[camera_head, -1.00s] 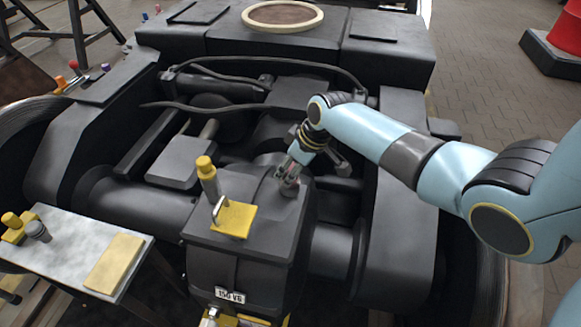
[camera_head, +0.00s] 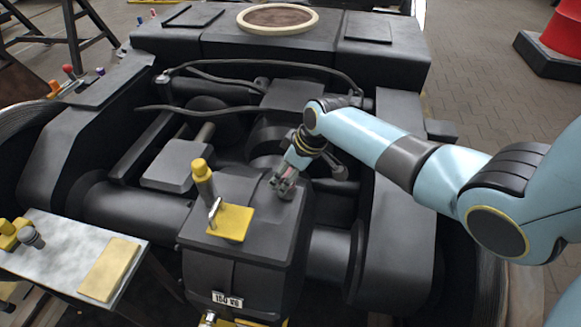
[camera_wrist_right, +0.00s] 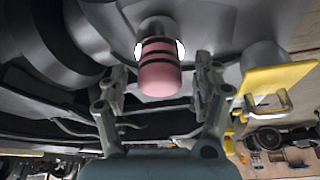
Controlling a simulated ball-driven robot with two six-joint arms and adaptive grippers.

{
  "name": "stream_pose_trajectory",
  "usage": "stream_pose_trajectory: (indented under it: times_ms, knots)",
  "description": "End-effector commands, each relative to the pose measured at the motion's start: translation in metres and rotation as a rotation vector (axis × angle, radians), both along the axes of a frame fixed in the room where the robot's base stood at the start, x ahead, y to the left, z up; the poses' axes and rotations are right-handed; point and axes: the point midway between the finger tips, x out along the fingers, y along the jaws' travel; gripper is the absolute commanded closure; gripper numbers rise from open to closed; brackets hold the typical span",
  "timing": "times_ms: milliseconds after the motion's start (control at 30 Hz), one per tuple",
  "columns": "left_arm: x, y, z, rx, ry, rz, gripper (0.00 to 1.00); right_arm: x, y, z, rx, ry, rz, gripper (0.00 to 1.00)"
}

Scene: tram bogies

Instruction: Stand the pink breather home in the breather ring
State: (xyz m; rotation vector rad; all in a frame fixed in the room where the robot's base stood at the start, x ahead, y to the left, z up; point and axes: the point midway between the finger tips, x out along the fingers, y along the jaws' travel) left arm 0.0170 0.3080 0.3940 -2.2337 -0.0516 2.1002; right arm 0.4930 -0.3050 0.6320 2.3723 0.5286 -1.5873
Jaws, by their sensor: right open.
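The pink breather (camera_wrist_right: 160,70) is a short pink cylinder with black bands, in the middle of the right wrist view. Its far end meets a round grey collar (camera_wrist_right: 157,27), probably the breather ring; how fully it sits there is hidden. My right gripper (camera_wrist_right: 160,82) is open, with one finger on each side of the breather and gaps between. In the head view, the right gripper (camera_head: 284,181) is low over the top of the dark gearbox (camera_head: 270,220), at its right rear part. It largely covers the breather there. My left gripper is not in view.
A yellow plate with a metal handle (camera_head: 230,222) and a yellow-capped post (camera_head: 201,177) stand left of the right gripper. A side table (camera_head: 65,250) with a yellow pad (camera_head: 110,270) is at the lower left. Dark bogie beams and hoses (camera_head: 215,108) lie behind.

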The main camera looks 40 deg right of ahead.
Motion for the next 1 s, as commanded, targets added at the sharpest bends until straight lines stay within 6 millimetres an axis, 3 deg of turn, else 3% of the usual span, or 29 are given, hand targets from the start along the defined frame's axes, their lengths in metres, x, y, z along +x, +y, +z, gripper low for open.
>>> stream_pose_trajectory:
  times_ms: [167, 600, 767, 1000]
  knots:
    - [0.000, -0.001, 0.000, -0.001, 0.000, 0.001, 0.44, -0.007, -0.005, 0.018, -0.003, -0.003, 0.002, 0.33]
    - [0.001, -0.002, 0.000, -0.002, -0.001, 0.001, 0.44, -0.036, -0.018, 0.097, -0.002, -0.001, 0.001, 0.33]
    - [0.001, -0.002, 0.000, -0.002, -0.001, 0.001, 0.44, -0.040, -0.019, 0.108, 0.000, 0.000, 0.001, 0.33]
    - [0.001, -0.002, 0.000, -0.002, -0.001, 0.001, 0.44, -0.041, -0.019, 0.109, 0.000, 0.000, 0.000, 0.33]
